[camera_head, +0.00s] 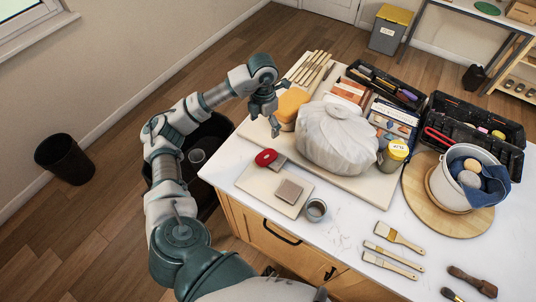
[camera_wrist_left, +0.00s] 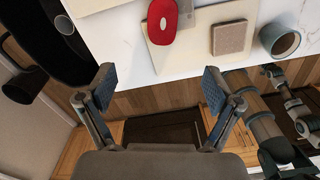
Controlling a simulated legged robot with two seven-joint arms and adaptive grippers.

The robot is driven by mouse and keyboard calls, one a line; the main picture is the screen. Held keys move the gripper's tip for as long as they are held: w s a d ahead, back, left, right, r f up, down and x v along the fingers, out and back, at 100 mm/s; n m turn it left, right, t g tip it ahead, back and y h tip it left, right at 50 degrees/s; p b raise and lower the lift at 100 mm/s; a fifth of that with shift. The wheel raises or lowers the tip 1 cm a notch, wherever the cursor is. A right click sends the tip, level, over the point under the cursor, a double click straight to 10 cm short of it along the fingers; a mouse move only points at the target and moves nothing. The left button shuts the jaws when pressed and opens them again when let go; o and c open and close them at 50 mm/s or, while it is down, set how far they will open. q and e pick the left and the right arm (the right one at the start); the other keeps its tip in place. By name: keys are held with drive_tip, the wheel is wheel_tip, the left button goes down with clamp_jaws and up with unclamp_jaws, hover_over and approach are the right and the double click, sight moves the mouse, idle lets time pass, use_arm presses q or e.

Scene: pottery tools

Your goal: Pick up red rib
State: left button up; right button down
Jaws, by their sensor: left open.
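The red rib (camera_head: 265,157) is a small, rounded red piece at the upper left of a pale square board on the white table. It also shows in the left wrist view (camera_wrist_left: 162,20), near the top, overlapping the pale board. My left gripper (camera_head: 275,118) hangs near the table's left edge, behind the rib in the head view and apart from it. In the left wrist view my left gripper (camera_wrist_left: 152,80) has its two fingers wide apart with nothing between them. The rib lies beyond the fingertips.
The pale board (camera_head: 262,190) also bears a brown square block (camera_head: 289,192). A grey cup (camera_head: 316,210) stands right of it. Brushes (camera_head: 393,238) lie at the front right.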

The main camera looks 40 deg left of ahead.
use_arm(q)
hover_over(266, 156)
wheel_tip(266, 156, down, 10)
drive_tip(key=shift+f+p, duration=0.2)
drive_tip(key=shift+p, duration=0.25)
drive_tip(key=shift+a+f, duration=0.15)
drive_tip(key=shift+f, duration=0.45)
wheel_tip(266, 156, down, 4)
drive_tip(key=shift+r+p, duration=0.15)
drive_tip(key=shift+p, duration=0.45)
drive_tip(key=shift+f, duration=0.5)
drive_tip(key=shift+d, duration=0.2)
drive_tip(key=shift+c, duration=0.2)
drive_tip(key=c, duration=1)
